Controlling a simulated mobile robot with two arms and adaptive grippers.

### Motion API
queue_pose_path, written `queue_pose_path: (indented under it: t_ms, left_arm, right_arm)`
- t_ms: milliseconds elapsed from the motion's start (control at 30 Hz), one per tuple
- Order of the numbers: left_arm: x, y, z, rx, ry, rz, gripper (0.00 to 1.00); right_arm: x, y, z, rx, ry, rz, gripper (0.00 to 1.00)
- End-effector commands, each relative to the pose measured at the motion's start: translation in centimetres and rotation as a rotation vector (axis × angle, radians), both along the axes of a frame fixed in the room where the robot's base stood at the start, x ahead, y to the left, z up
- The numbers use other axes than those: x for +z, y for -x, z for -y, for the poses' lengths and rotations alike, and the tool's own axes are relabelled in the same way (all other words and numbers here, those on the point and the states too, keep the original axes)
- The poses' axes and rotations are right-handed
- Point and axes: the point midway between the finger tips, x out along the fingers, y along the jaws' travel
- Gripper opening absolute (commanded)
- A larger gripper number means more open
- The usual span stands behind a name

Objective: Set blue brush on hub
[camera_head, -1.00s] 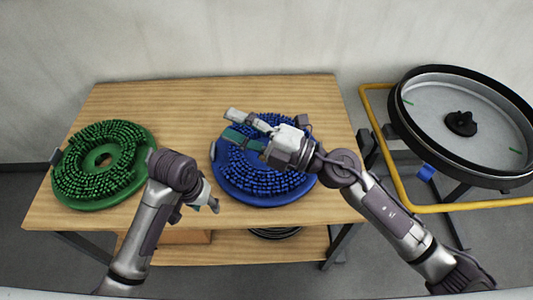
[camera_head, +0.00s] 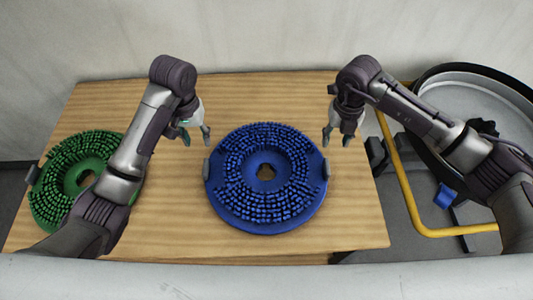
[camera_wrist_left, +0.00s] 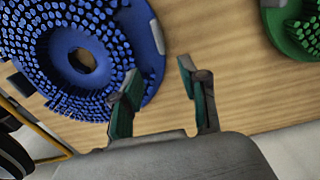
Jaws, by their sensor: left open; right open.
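The blue brush (camera_head: 237,203) is a round disc with blue bristles and a centre hole, lying bristles up on the wooden table. It has a grey tab on its left and right rims. My left gripper (camera_head: 195,141) is open and empty, just up and left of the brush's left tab. In the left wrist view the blue brush (camera_wrist_left: 140,45) lies partly behind one finger of my left gripper (camera_wrist_left: 158,90). My right gripper (camera_head: 337,139) is open and empty, up and right of the right tab. The hub is hidden or cannot be made out; my right arm covers much of the round tank (camera_head: 470,75).
A green brush (camera_head: 48,205) lies on the table's left, partly behind my left arm; it also shows in the left wrist view (camera_wrist_left: 280,32). A yellow rail (camera_head: 402,190) runs between the table and the tank. The table (camera_head: 265,95) behind the blue brush is clear.

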Motion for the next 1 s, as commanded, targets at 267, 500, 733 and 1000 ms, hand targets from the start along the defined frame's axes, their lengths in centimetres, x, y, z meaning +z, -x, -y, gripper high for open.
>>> queue_pose_path:
  t_ms: [267,500,733,1000]
  left_arm:
    - [0.0,0.0,0.0,0.000,0.000,-0.001,0.44]
    - [-1.4,0.1,0.0,0.001,-0.002,-0.004,0.44]
    - [-5.6,0.2,0.0,0.000,-0.001,-0.006,0.44]
    - [-10.6,0.2,0.0,0.000,-0.001,-0.004,0.44]
  right_arm:
    - [0.0,0.0,0.1,0.000,0.002,-0.001,0.44]
    - [-1.4,0.1,0.0,-0.002,0.001,-0.003,0.44]
    - [-5.5,0.2,0.0,-0.002,0.001,-0.005,0.44]
    - [-10.6,0.2,0.0,-0.001,0.000,-0.003,0.44]
